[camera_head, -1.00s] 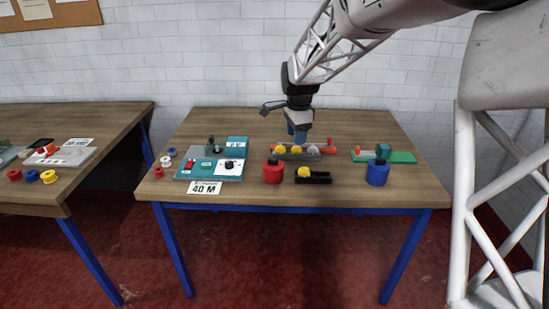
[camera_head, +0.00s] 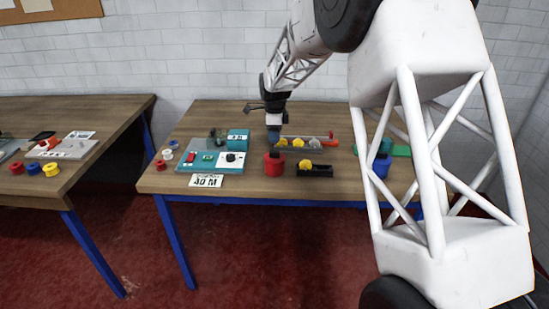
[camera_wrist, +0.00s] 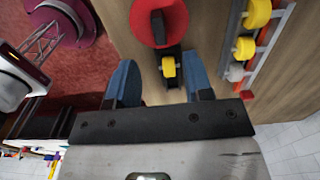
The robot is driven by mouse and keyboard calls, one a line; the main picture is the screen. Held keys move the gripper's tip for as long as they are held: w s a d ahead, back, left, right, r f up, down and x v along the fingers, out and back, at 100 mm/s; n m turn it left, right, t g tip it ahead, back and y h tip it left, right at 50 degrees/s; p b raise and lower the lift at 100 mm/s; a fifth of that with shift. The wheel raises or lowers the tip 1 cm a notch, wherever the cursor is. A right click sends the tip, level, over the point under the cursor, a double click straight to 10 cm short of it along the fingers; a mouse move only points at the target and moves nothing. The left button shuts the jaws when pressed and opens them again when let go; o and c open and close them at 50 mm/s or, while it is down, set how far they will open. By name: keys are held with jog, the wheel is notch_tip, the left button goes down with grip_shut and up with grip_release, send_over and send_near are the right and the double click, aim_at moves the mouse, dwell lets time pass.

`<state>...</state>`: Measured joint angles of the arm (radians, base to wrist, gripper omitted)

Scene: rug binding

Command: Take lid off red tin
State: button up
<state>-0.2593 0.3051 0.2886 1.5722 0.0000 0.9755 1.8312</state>
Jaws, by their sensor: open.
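The red tin (camera_head: 274,166) stands upright near the front edge of the table, left of the black holder. In the wrist view the tin (camera_wrist: 140,22) is at the top, seen from above, with a dark bar-shaped handle (camera_wrist: 158,27) across its lid. My gripper (camera_head: 273,136) points down just above and behind the tin in the head view. In the wrist view its two blue fingers (camera_wrist: 162,85) are spread apart with nothing held, and the tin lies beyond their tips. The seam between lid and tin cannot be made out.
A black holder with a yellow spool (camera_head: 304,164) stands close beside the tin. A rack with yellow spools (camera_head: 298,142) is behind it. A teal machine (camera_head: 225,158) is at left. A blue tin (camera_head: 381,167) at right is partly hidden by my arm.

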aim_at(274, 152)
jog(key=shift+f, duration=1.3)
jog(key=shift+f, duration=2.6)
grip_shut()
